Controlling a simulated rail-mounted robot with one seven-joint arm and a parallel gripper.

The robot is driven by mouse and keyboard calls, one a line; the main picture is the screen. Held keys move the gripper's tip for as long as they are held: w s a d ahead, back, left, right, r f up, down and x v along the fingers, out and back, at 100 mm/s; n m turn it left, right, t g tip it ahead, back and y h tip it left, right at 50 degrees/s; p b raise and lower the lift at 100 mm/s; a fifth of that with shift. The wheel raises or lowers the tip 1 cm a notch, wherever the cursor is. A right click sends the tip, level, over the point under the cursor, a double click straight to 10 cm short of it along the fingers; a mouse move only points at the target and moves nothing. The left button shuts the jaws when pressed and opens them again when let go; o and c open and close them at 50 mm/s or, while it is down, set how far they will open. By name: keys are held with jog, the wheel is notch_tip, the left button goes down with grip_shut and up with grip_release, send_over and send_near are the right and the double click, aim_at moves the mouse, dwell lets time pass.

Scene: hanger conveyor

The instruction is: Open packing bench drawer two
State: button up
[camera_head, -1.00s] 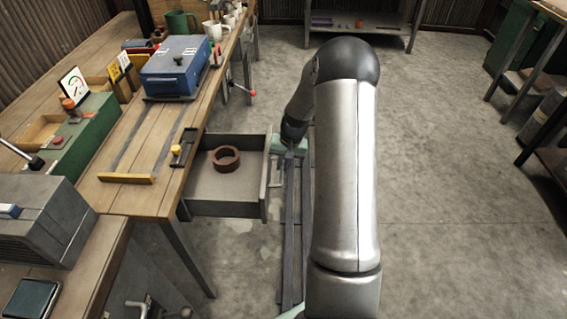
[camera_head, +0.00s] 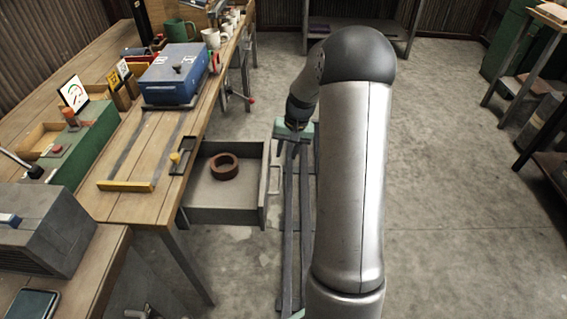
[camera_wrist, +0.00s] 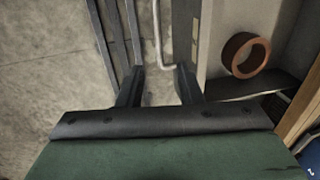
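A grey drawer (camera_head: 228,216) is pulled out from under the wooden packing bench (camera_head: 139,206). It also shows in the wrist view (camera_wrist: 212,45). A reddish-brown ring (camera_head: 224,167) lies inside it, visible in the wrist view too (camera_wrist: 246,55). The drawer's light bar handle (camera_head: 275,180) is on its right-hand front. My gripper (camera_wrist: 159,87) is open and empty, its two dark fingers apart. In the wrist view the handle (camera_wrist: 158,35) lies just beyond the fingertips, with no clear contact.
A blue box (camera_head: 175,75), several mugs (camera_head: 212,38) and a green unit (camera_head: 82,140) stand on the bench. A grey machine (camera_head: 45,225) is at the near left. Dark floor rails (camera_head: 290,225) run beside the drawer. Open floor lies to the right.

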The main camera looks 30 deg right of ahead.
notch_tip(320, 180, up, 8)
jog(key=d, duration=0.1)
jog(key=shift+s+d, duration=0.2)
jog(key=shift+s, duration=0.2)
